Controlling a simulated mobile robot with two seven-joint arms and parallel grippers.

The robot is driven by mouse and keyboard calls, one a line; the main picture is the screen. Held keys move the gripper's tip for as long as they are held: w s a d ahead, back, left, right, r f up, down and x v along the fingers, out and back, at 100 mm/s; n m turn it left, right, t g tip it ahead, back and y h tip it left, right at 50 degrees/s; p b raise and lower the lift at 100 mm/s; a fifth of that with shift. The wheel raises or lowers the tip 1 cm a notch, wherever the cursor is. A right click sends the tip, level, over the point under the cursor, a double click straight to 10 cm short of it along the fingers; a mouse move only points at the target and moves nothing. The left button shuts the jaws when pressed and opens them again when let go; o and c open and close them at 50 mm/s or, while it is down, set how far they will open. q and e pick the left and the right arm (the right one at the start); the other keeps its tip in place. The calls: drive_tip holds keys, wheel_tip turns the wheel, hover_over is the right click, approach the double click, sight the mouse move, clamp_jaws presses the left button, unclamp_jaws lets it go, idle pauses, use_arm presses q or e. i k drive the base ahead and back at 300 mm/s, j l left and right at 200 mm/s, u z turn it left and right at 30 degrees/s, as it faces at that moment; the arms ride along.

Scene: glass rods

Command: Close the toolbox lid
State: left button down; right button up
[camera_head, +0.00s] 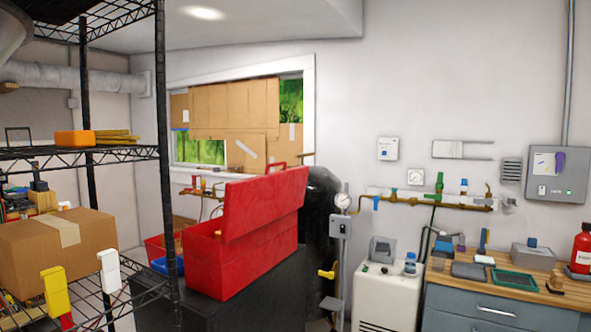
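A red toolbox (216,267) stands on a dark surface near the middle of the view. Its red lid (264,202) is raised, standing up as a tilted panel above the body. A red handle (293,159) shows at the top edge of the lid area. The inside of the toolbox is mostly hidden from this angle. Neither of my grippers is in view.
A black wire shelf (165,150) stands at the left, with a cardboard box (55,250) on it. The dark surface (262,300) is bare in front of the toolbox. A workbench (500,308) with small items is at the right, beside a white cabinet (385,300).

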sight(250, 204)
drive_tip(key=i+l, duration=0.25)
drive_tip(key=i, duration=0.2)
drive_tip(key=i+l+z, duration=0.1)
drive_tip(key=i+l, duration=0.15)
drive_tip(key=i, duration=0.15)
drive_tip(key=i+l, duration=0.25)
drive_tip(key=i, duration=0.2)
drive_tip(key=i+l+z, duration=0.1)
drive_tip(key=i, duration=0.35)
drive_tip(key=l, duration=0.1)
